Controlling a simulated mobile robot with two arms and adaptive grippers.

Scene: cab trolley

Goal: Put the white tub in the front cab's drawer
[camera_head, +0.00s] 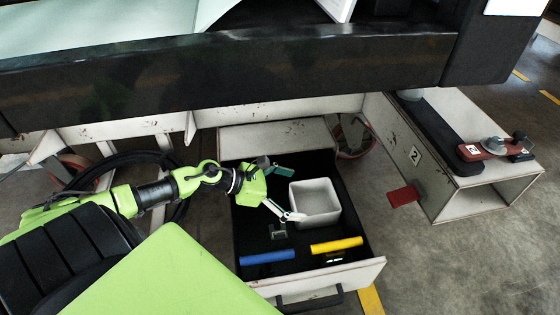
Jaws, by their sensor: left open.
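The white tub (315,203), a square open box that looks empty, sits upright in the pulled-out drawer (355,273), toward its right side. The drawer has a dark floor and a pale, worn front panel. My left gripper (289,194) is open at the tub's left side, over the drawer. One fingertip is close to the tub's near left corner, and the other is by its far left side. I cannot tell whether either finger touches the tub. My right gripper is not in view.
A blue-handled item (267,257), a yellow-handled item (337,245) and a small grey object (278,231) lie in the drawer. A dark beam (230,70) crosses above the drawer. A white step box (470,190) stands right; floor is clear at lower right.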

